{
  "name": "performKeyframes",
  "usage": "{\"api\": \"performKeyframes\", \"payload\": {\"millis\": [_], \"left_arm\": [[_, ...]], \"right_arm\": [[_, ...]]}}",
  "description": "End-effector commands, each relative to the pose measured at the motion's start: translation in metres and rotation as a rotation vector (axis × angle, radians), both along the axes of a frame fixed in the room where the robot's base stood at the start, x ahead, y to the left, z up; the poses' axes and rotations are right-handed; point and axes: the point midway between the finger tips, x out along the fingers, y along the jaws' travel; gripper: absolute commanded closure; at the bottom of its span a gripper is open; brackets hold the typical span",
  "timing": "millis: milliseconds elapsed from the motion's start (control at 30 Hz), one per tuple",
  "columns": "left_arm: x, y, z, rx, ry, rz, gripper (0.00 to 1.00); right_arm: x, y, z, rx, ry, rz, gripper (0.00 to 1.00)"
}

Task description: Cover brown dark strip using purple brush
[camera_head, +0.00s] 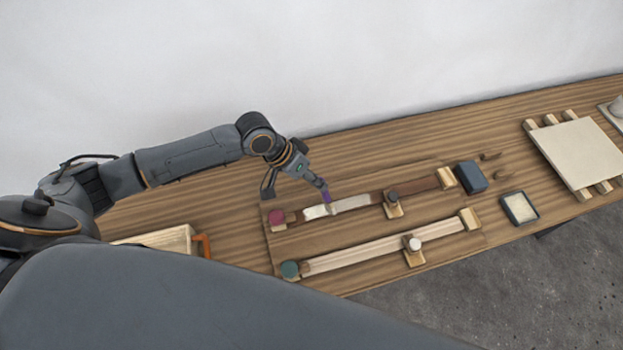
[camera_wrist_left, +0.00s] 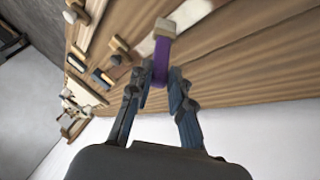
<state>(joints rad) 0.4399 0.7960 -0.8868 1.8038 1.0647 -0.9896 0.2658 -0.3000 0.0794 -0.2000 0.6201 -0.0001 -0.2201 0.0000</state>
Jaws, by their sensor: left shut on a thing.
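The brown dark strip (camera_head: 363,200) lies on the far side of a board on the bench, with a whitish patch (camera_head: 316,212) over its left part. My left gripper (camera_head: 323,187) is shut on the purple brush (camera_head: 326,196) and holds it over that patch. In the left wrist view the purple brush (camera_wrist_left: 161,62) stands between the fingers (camera_wrist_left: 158,80), its pale head at the strip. I cannot tell whether the bristles touch the surface. The right gripper is not in view.
A pale strip (camera_head: 345,255) with a white-topped clamp (camera_head: 412,244) runs parallel, nearer. A dark blue block (camera_head: 470,177), a shallow tray (camera_head: 519,208) and a pale panel on slats (camera_head: 575,152) lie to the right. A dark-knobbed clamp (camera_head: 393,205) sits on the brown strip.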

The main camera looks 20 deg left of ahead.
Motion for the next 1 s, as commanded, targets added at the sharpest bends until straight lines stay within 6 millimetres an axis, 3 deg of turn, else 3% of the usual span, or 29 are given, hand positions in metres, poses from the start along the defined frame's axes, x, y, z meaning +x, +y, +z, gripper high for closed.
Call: {"api": "performKeyframes", "payload": {"millis": [1000], "left_arm": [[0.023, -0.033, 0.000, 0.000, 0.001, -0.001, 1.00]], "right_arm": [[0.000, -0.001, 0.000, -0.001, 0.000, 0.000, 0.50]]}}
